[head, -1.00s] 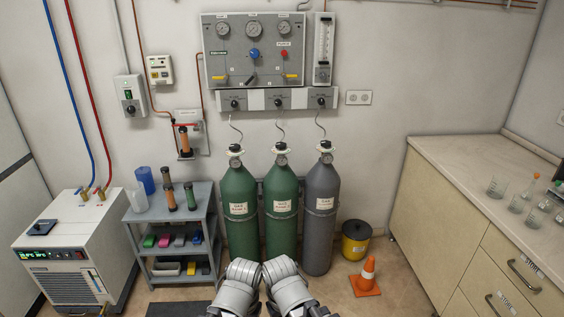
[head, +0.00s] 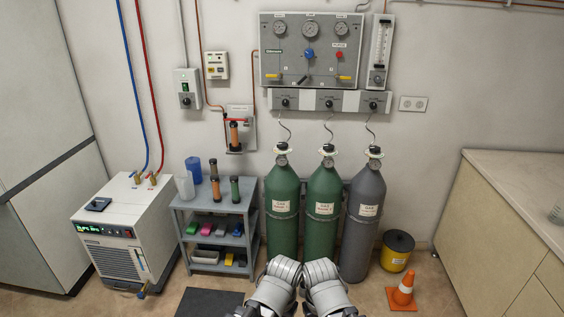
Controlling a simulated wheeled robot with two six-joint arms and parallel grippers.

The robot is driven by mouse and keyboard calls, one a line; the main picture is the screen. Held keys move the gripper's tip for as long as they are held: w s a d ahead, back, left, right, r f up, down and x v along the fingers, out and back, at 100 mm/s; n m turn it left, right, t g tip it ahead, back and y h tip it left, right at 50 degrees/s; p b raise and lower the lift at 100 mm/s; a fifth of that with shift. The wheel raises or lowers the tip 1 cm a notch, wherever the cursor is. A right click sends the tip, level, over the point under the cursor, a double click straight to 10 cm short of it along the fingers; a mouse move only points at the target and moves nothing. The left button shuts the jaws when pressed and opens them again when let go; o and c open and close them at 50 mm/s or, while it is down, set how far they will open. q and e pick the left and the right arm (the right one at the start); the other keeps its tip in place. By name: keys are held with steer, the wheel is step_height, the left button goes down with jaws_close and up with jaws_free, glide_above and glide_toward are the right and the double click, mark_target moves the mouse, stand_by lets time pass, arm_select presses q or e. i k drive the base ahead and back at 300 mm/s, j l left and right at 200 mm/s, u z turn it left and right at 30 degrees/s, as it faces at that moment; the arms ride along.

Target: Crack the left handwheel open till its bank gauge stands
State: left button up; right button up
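Two green cylinders and one grey cylinder stand side by side against the wall. The left green cylinder (head: 282,223) has its handwheel (head: 282,148) on top, under a thin coiled line. The middle green cylinder (head: 322,226) and the grey cylinder (head: 364,228) have the same tops. The gas panel (head: 312,50) above carries a left gauge (head: 280,28), a middle gauge (head: 310,30) and a right gauge (head: 341,29); their needles are too small to read. My two arms are folded at the bottom centre, in front of the cylinders. No gripper fingers show.
A grey shelf cart (head: 215,240) with bottles and coloured items stands left of the cylinders, beside a white chiller (head: 130,240). A yellow bin (head: 396,252) and an orange cone (head: 403,292) are at right, near a counter (head: 515,200). A dark mat (head: 208,303) lies on the floor.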

mark_target(282, 146)
steer(key=i+z, duration=0.45)
steer(key=i, duration=1.55)
